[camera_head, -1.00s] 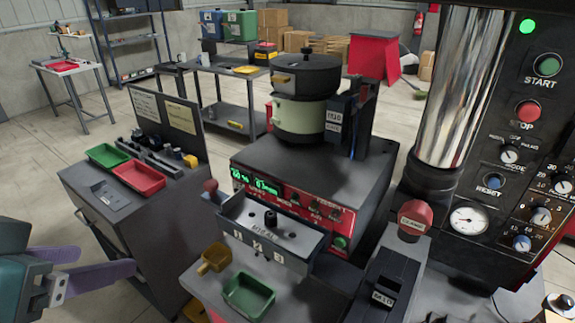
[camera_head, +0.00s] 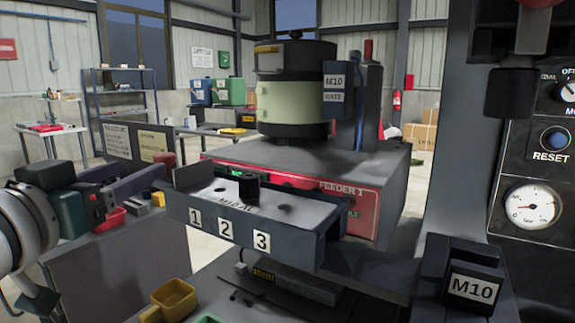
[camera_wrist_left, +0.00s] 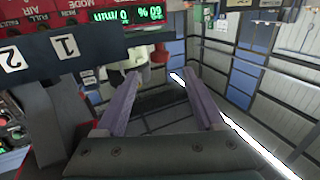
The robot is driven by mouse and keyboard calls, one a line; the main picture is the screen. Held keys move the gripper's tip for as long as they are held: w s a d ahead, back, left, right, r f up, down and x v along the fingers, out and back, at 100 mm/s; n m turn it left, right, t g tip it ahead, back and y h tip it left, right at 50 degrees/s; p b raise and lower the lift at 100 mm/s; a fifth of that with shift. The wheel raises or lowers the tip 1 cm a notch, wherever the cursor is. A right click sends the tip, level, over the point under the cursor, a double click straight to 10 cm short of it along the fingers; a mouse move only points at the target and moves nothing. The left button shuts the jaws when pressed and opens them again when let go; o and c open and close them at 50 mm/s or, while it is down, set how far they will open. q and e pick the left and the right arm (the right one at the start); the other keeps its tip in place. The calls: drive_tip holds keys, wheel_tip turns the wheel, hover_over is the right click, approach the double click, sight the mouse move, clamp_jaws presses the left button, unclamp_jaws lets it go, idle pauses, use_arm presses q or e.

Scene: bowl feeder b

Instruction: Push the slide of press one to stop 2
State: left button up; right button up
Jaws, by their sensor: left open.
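A dark shelf (camera_head: 265,242) marked 1, 2 and 3 along its front sticks out in front of the bowl feeder (camera_head: 296,90). A black knob (camera_head: 248,186) stands on its light top, toward the back; which number it lines up with I cannot tell. Labels 1 and 2 also show upside down on the shelf in the left wrist view (camera_wrist_left: 38,52). A press (camera_head: 560,220) stands at the right, with a dark block (camera_head: 474,286) labelled M10 before it. My left gripper (camera_head: 160,178) is open and empty, left of the shelf; its fingers spread in the wrist view (camera_wrist_left: 161,76).
The red feeder panel (camera_head: 345,205) is right behind the shelf. A yellow cup (camera_head: 170,300) sits below the shelf at the front. A gauge (camera_head: 533,207) is on the press panel.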

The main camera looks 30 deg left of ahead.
sight(158, 159)
use_arm(q)
drive_tip(key=x, duration=0.8)
drive_tip(key=shift+w+a, duration=0.1)
drive_tip(key=shift+w, duration=0.3)
drive_tip(key=shift+c, duration=0.4)
clamp_jaws()
idle(0.5)
